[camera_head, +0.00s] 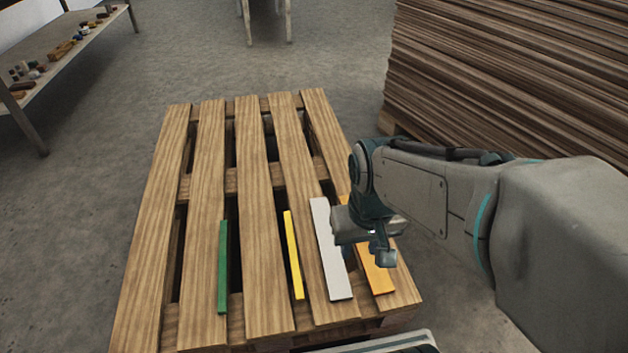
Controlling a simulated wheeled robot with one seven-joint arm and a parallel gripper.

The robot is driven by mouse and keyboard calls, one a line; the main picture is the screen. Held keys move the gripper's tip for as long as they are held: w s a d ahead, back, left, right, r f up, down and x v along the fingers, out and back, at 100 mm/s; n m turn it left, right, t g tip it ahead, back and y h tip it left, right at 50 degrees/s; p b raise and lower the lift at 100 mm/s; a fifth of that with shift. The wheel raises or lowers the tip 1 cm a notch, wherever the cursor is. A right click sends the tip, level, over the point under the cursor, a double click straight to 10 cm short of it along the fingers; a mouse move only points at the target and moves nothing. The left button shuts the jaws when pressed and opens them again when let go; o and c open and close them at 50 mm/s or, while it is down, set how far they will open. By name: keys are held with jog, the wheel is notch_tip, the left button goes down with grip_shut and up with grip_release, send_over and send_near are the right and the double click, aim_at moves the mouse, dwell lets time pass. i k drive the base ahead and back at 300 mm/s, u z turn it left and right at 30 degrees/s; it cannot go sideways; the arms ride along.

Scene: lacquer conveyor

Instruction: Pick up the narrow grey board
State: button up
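A narrow grey board (329,252) lies lengthwise on the right part of a wooden pallet (256,220). The gripper hides part of the orange board and overlaps the grey board's right edge in the picture. I cannot tell whether they touch. The fingers are small and partly hidden, so their opening is unclear.
A yellow strip (293,255) and a green strip (222,266) lie left of the grey board. A tall stack of brown boards (500,75) stands behind right. A bench with small items (60,62) is at the far left. The pallet's far half is clear.

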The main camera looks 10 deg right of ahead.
aim_at(339, 288)
jog(key=k, duration=0.45)
jog(key=u, duration=1.95)
jog(key=k, duration=1.05)
jog(key=z, duration=1.35)
jog(key=i, duration=1)
